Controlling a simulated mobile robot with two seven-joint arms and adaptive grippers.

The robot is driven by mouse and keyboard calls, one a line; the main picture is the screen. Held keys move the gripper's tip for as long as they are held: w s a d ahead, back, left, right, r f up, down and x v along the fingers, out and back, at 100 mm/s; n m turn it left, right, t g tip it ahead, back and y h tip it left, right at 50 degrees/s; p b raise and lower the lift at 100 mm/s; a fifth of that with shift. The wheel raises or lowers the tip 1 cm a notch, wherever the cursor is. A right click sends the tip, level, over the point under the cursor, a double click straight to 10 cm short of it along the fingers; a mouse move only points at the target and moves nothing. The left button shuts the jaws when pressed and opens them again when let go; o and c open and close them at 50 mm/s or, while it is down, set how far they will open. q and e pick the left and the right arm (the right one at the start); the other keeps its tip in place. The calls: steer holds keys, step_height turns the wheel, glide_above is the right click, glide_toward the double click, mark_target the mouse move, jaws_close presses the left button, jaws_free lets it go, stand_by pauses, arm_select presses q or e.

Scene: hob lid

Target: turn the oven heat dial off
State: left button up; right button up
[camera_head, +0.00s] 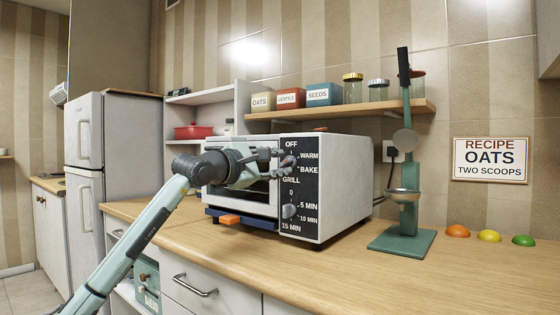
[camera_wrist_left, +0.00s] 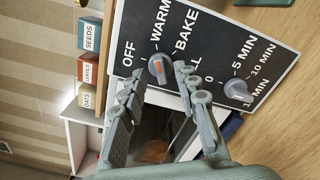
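The toaster oven (camera_head: 345,185) is white with a black control panel (camera_head: 300,185), and it stands on the counter. Its grey heat dial (camera_wrist_left: 160,68), with a red mark, shows in the left wrist view below the OFF, WARM, BAKE and GRILL labels. I cannot tell exactly which label the mark points to. My left gripper (camera_head: 280,167) is in front of the upper panel and partly hides the dial in the head view. In the wrist view its fingers (camera_wrist_left: 160,78) are apart, with the dial between and just beyond the tips; contact is unclear. My right gripper is not in view.
A grey timer dial (camera_head: 290,211) sits lower on the same panel. A green stand (camera_head: 408,215) is right of the oven, with several coloured domes (camera_head: 489,236) farther right. A shelf (camera_head: 350,110) with canisters is above. The front right counter is clear.

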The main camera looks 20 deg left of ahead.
arm_select(q)
steer(key=shift+w+d, duration=0.2)
steer(key=shift+w, duration=0.25)
steer(key=shift+c, duration=0.6)
jaws_close()
